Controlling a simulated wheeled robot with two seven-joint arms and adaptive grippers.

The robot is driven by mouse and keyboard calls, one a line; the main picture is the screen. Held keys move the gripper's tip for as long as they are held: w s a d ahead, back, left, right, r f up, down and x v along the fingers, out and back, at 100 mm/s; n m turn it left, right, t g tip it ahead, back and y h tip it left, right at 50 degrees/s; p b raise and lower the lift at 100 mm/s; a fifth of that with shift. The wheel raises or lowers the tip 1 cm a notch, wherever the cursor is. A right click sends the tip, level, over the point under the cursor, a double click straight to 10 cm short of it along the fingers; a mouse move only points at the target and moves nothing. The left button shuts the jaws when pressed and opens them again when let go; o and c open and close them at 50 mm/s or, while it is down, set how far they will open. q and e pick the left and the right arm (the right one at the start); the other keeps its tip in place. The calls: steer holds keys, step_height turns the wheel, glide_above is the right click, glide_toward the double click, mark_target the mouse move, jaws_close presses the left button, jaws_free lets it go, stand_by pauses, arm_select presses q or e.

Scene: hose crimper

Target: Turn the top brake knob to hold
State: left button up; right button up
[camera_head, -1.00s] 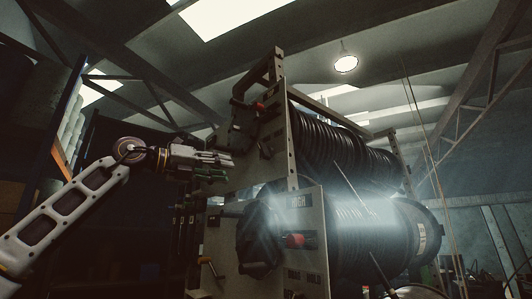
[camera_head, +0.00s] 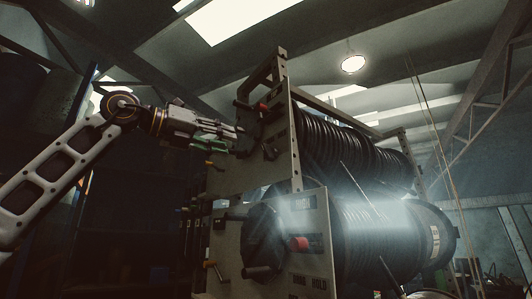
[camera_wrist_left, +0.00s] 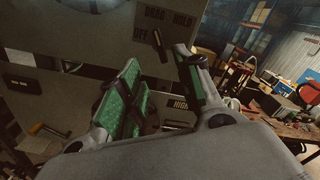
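The upper reel's panel (camera_wrist_left: 222,45) shows the words DRAG, HOLD and OFF in the left wrist view. The top brake knob (camera_wrist_left: 160,45) is a small dark lever with a brownish tip below these words. It points up and slightly left, toward DRAG. My left gripper (camera_wrist_left: 157,58) is open, with green finger pads on either side of the line to the knob. No contact with the knob is visible. In the head view my left gripper (camera_head: 236,138) is beside the upper panel's left part. The right gripper is not in view.
Black hose is wound on the upper reel (camera_head: 350,145) and lower reel (camera_head: 380,240). An orange-handled lever (camera_wrist_left: 48,131) sticks out at lower left in the wrist view. A cluttered bench (camera_wrist_left: 285,120) stands right.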

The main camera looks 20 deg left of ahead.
mark_target(264, 151)
arm_select(q)
steer(key=p+x, duration=0.4)
steer(key=x, duration=0.9)
steer(key=shift+w+d, duration=0.25)
steer(key=shift+w, duration=0.05)
steer(key=c, duration=0.7)
